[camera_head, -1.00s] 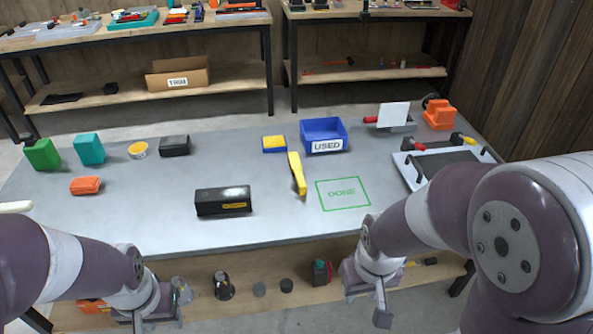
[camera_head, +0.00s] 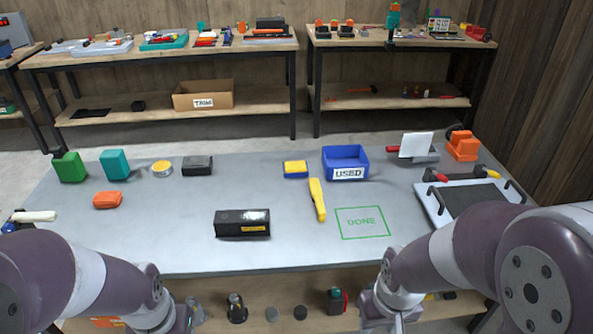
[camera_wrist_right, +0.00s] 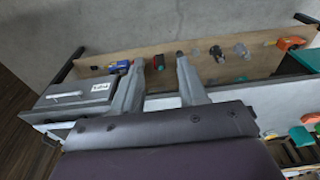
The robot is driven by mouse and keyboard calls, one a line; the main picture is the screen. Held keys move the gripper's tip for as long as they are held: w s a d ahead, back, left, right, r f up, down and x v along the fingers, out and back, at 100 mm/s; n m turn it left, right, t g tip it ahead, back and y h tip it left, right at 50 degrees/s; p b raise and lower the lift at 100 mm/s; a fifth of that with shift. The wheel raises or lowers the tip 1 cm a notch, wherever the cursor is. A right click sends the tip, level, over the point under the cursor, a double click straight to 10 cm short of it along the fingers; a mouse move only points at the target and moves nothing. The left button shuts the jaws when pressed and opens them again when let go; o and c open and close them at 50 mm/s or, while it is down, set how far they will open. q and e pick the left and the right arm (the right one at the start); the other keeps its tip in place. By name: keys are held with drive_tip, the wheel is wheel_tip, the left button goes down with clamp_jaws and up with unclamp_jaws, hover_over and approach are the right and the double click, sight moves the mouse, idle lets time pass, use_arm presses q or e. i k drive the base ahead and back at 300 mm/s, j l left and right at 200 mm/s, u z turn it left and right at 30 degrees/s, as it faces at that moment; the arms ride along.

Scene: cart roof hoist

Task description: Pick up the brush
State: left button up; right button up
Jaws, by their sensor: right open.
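A slim yellow tool (camera_head: 317,199) lies on the grey table right of the middle. A white-handled tool (camera_head: 34,216) with a blue and dark end lies at the table's left edge. I cannot tell for sure which one is the brush. My right gripper (camera_head: 398,323) is low in front of the table, partly cut off by the bottom edge of the head view. In the right wrist view, its two fingers (camera_wrist_right: 159,60) are apart with nothing between them. My left arm reaches down at the lower left; its fingertips are out of view.
The table (camera_head: 170,235) also holds a black box (camera_head: 242,224), a yellow-blue block (camera_head: 295,170), a blue USED bin (camera_head: 345,164) and a tray (camera_head: 430,203) at the right. The green DONE square (camera_head: 362,222) is empty. A lower shelf (camera_wrist_right: 225,68) holds several small things.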

sight(315, 188)
drive_tip(key=i+l+u, duration=0.85)
drive_tip(key=l+u, duration=0.2)
drive_tip(key=l, duration=0.1)
